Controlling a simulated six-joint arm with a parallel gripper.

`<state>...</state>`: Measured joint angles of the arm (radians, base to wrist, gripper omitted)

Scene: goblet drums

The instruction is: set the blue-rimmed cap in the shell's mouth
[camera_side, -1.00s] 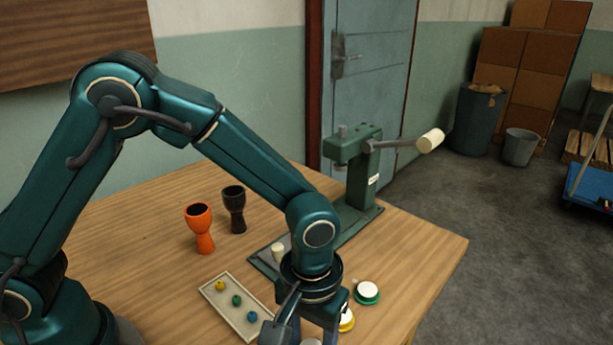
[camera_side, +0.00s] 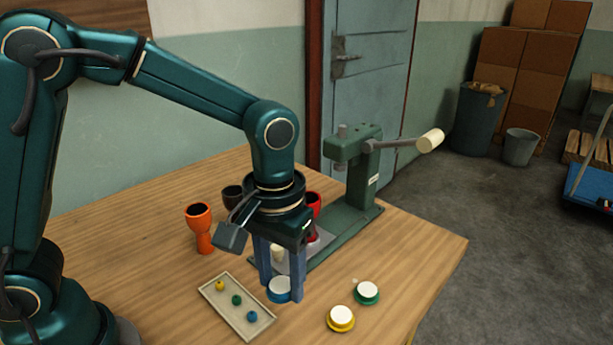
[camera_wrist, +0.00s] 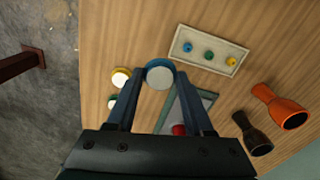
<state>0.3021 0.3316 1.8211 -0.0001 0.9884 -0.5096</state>
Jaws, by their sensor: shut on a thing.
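My gripper (camera_side: 282,291) is shut on the blue-rimmed cap (camera_side: 279,288), a white disc with a blue rim. The cap also shows between the fingertips in the wrist view (camera_wrist: 160,76), its white face toward the camera. It is held in front of the press base, clear of the other caps. A red shell (camera_side: 314,202) stands on the press base behind my gripper, which hides much of it in the side view. In the wrist view only a small red part (camera_wrist: 179,129) shows between the fingers. I cannot see into its mouth.
The green press (camera_side: 358,185) with its lever stands behind right. Yellow-rimmed (camera_side: 341,318) and green-rimmed (camera_side: 367,293) caps lie front right. A tray (camera_side: 263,325) of coloured knobs lies front left. Orange (camera_side: 203,238) and black (camera_side: 232,191) goblets stand left.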

